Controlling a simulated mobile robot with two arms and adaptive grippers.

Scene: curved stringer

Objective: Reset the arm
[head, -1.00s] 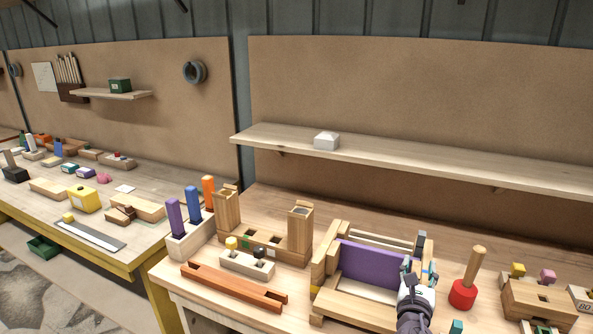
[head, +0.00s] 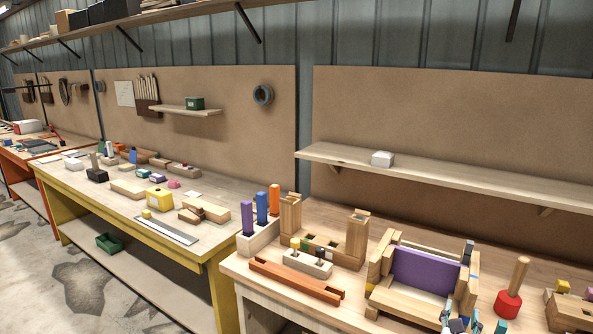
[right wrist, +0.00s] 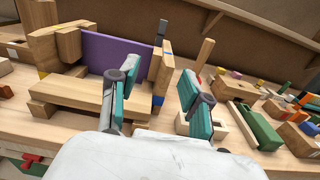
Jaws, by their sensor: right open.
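My right gripper (right wrist: 160,103) is open in the right wrist view, with its two teal-padded fingers apart and nothing between them. In the head view only its fingertips (head: 462,322) show at the bottom edge, in front of the wooden frame. The wooden frame (head: 410,300) with a purple panel (head: 426,270) stands on the right-hand bench. The purple panel also shows behind the left finger in the right wrist view (right wrist: 112,50). My left gripper is not in view.
A red-based wooden peg (head: 508,302) stands right of the frame. A reddish-brown grooved bar (head: 295,281), a block with purple, blue and orange bars (head: 258,236) and wooden posts (head: 290,212) stand left. A shelf (head: 450,178) holds a white box (head: 382,158). A yellow-edged bench (head: 130,205) stands further left.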

